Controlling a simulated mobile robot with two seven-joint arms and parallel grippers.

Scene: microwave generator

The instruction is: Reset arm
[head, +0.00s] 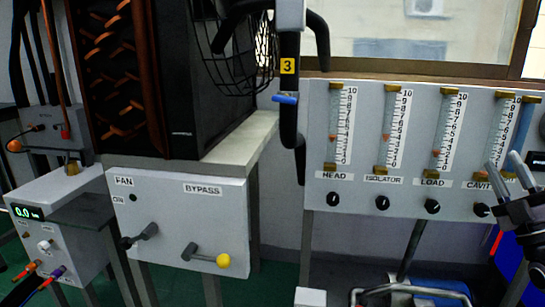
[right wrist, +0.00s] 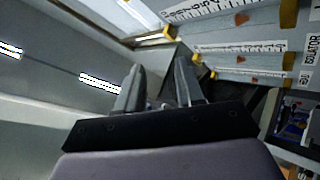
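My right gripper (head: 505,168) is at the right edge of the head view, its grey fingers pointing up in front of the lower part of the flow-meter panel (head: 345,195). It hides part of the area by the CAVITY label. In the right wrist view the two fingers of my right gripper (right wrist: 160,75) stand apart with nothing between them, so it is open and empty. I cannot tell if it touches the panel. My left gripper and left arm do not show in either view.
Left of the panel hangs a black pipe with a blue lever (head: 285,98) and a yellow "3" tag. The FAN/BYPASS box (head: 180,215) has two levers, one with a yellow knob (head: 223,261). A caged fan (head: 235,50) is above. A blue-and-metal apparatus (head: 430,290) stands below the panel.

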